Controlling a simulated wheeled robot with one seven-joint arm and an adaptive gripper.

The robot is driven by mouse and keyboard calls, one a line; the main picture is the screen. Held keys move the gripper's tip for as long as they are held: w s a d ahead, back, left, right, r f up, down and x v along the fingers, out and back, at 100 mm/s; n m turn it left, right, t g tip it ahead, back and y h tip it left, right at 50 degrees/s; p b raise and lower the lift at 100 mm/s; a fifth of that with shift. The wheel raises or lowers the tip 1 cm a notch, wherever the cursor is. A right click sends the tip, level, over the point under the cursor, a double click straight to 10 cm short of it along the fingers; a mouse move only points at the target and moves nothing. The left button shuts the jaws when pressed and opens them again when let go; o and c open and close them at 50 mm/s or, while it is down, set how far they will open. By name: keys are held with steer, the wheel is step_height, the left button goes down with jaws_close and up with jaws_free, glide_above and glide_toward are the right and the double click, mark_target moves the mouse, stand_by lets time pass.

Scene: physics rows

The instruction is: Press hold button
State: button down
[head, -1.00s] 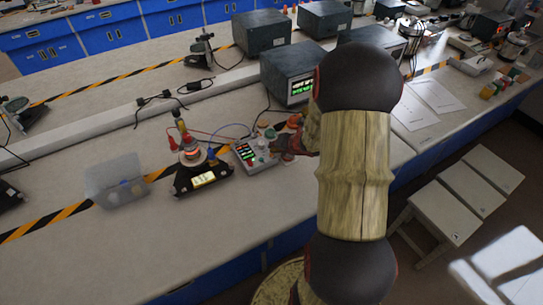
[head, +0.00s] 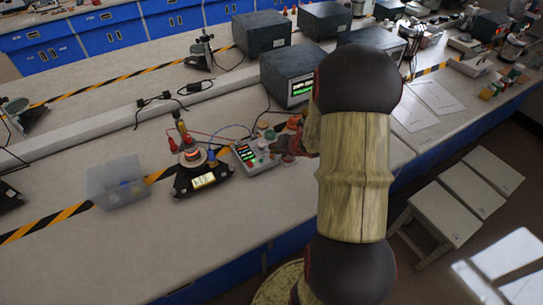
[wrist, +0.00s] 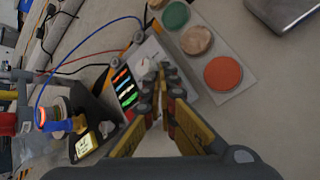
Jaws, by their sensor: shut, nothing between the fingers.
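A small light-grey instrument box (head: 256,156) with a lit display of coloured lines stands on the bench. In the wrist view the display (wrist: 124,87) and a pale round knob (wrist: 146,66) show on its face. My gripper (wrist: 162,72) is shut and empty, with its fingertips over this face, close to the knob. I cannot tell whether they touch it. In the head view my gripper (head: 284,143) is at the right side of the box, partly hidden by my arm. No hold label is readable, and the fingers cover part of the face.
A plate (wrist: 190,20) with green, tan and orange discs lies beside the box. A clear bin (head: 116,184) is farther left; a grey instrument (head: 288,72) stands behind.

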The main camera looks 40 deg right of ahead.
mark_target(273, 155)
steer(key=shift+f, duration=0.1)
steer(key=shift+f+b, duration=0.35)
steer(key=shift+f+b, duration=0.35)
stand_by(0.7)
steer(key=shift+r, duration=0.1)
stand_by(0.3)
steer(key=shift+r+p, duration=0.7)
steer(key=shift+p, duration=0.05)
step_height(273, 155, up, 5)
steer(key=p, duration=0.4)
steer(key=shift+p, duration=0.35)
stand_by(0.5)
